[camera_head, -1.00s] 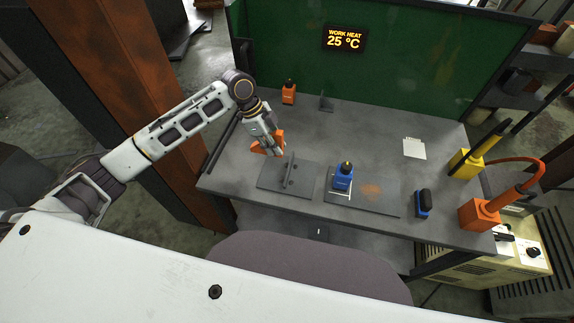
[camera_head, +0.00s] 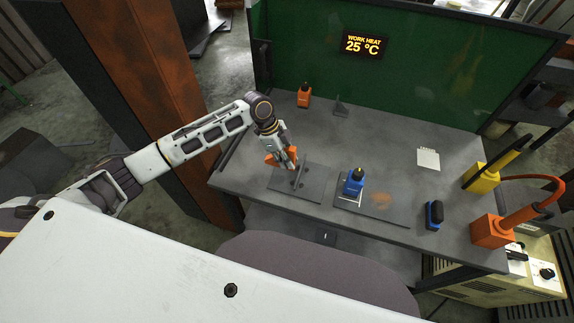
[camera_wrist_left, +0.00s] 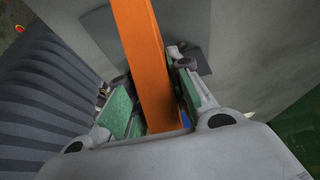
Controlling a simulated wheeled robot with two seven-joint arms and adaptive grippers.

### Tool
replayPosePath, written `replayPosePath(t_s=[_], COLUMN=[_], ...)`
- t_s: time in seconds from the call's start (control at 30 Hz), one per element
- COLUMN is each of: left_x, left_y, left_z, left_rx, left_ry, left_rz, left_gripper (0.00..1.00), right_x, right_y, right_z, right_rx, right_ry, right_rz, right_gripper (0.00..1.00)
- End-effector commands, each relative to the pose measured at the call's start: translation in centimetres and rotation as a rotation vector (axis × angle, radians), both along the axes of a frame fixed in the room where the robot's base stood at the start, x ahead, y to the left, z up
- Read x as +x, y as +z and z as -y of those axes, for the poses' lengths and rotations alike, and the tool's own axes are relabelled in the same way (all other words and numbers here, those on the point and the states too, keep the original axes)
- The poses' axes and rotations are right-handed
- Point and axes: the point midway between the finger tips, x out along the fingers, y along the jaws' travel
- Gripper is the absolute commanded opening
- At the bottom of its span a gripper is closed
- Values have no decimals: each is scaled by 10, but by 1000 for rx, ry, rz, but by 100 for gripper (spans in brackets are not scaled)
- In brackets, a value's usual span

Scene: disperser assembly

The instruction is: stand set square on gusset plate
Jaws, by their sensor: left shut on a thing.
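The orange set square (camera_head: 270,159) is in my left gripper (camera_head: 288,164), at the left part of the workbench. In the left wrist view the set square (camera_wrist_left: 146,60) is a long orange bar between the green finger pads, and the gripper (camera_wrist_left: 155,112) is shut on it. A flat grey plate with a small upright piece on it, which I take as the gusset plate (camera_head: 313,191), lies just below and right of the gripper. Part of a grey plate (camera_wrist_left: 203,60) shows behind the bar. I cannot tell whether the set square touches the plate. My right gripper is out of view.
A second plate (camera_head: 400,214) bears a blue bottle-like object (camera_head: 354,181) and a rusty patch. An orange block (camera_head: 304,97) and a small grey bracket (camera_head: 340,107) stand behind. A blue-black brush-like object (camera_head: 434,214) and orange holder (camera_head: 491,231) are right. The bench's middle back is clear.

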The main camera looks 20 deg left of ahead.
Motion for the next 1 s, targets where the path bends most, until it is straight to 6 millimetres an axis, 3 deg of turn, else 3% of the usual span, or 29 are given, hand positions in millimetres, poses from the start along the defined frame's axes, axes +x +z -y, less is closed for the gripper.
replayPosePath(t_s=[0.5, 0.97, 1.0], left_x=[0, 0, 0], left_y=[-36, -39, -40], left_z=[0, 0, 0], left_rx=[-1, -1, 0], left_ry=[-1, 0, 0], left_rz=[1, 2, 0], left_gripper=[0, 0, 26], right_x=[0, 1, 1], right_y=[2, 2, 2], right_z=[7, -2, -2], right_rx=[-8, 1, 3], right_ry=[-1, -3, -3], right_rz=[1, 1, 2], right_gripper=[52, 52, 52])
